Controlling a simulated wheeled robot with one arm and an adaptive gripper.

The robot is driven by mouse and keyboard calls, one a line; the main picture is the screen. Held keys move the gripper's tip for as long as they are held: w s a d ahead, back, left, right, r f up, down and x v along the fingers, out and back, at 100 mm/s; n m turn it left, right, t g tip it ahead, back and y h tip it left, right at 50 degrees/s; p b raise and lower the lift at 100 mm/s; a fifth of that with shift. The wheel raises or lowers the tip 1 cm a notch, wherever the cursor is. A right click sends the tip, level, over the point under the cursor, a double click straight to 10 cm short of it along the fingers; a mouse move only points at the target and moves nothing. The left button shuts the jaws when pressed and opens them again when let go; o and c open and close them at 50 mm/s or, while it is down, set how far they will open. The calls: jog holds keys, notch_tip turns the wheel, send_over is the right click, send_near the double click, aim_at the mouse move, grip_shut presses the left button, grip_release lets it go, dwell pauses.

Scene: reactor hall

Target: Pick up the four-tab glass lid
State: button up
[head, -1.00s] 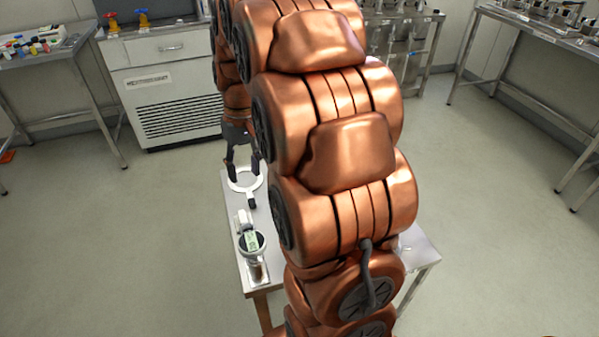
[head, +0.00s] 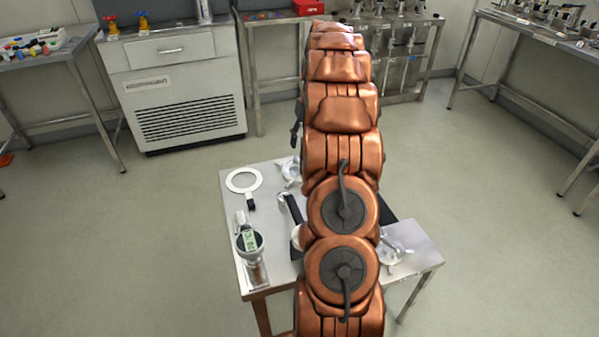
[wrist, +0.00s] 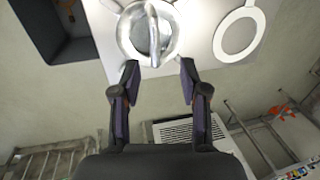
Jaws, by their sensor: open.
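A round, shiny lid with a raised bar handle (wrist: 150,32) lies under my gripper near the table's edge in the wrist view. Pale tabs stick out from its rim; its top is cut off, so I cannot count them all. It seems to be the tabbed lid (head: 290,171) at the table's far edge in the head view, partly behind my arm. A second clear tabbed piece (head: 392,247) lies at the table's right corner. My gripper (wrist: 159,70) is open and empty, its fingertips just short of the first lid in the picture. My arm mostly hides it in the head view.
A white ring with a handle (head: 243,181) lies left of the lid; it also shows in the wrist view (wrist: 218,40). A device with a green display (head: 249,240) stands on the table's front left. A dark tray (wrist: 58,45) lies beside the lid.

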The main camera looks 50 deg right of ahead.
jog(key=shift+w+a+f+p, duration=0.15)
jog(key=shift+f+p, duration=0.3)
jog(key=shift+f, duration=1.55)
jog(key=shift+w+a+f+p, duration=0.15)
jog(key=shift+f+p, duration=0.3)
jog(key=shift+f, duration=1.55)
grip_shut()
